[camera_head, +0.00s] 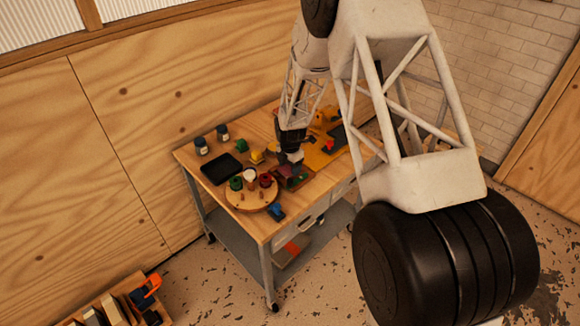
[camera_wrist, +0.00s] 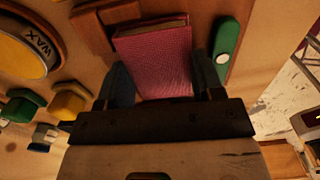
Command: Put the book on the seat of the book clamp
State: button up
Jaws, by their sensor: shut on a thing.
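The book (camera_wrist: 154,58) has a pinkish-red textured cover and fills the space between my fingers in the wrist view. My gripper (camera_wrist: 162,75) is shut on it, with one dark finger on each side. In the head view my gripper (camera_head: 291,153) is over the worktable, just above a dark reddish shape, too small to tell whether book or clamp. A reddish-brown wooden piece (camera_wrist: 92,32) lies close to the book's far left corner in the wrist view. It may be part of the book clamp. The seat is not clearly visible, and contact beneath the book is hidden.
A green rounded thing (camera_wrist: 228,48) lies close right of the book. A round WAX tin (camera_wrist: 30,48) and yellow and green pieces are at left. On the worktable (camera_head: 200,157) stand a black tray (camera_head: 221,169), a round wooden board (camera_head: 250,201) with spools and two jars.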

aim_at(290, 168)
jog(key=shift+f, duration=0.1)
jog(key=o, duration=0.6)
jog(key=shift+o, duration=0.2)
notch_tip(290, 168, up, 12)
dwell(0.7)
dwell(0.7)
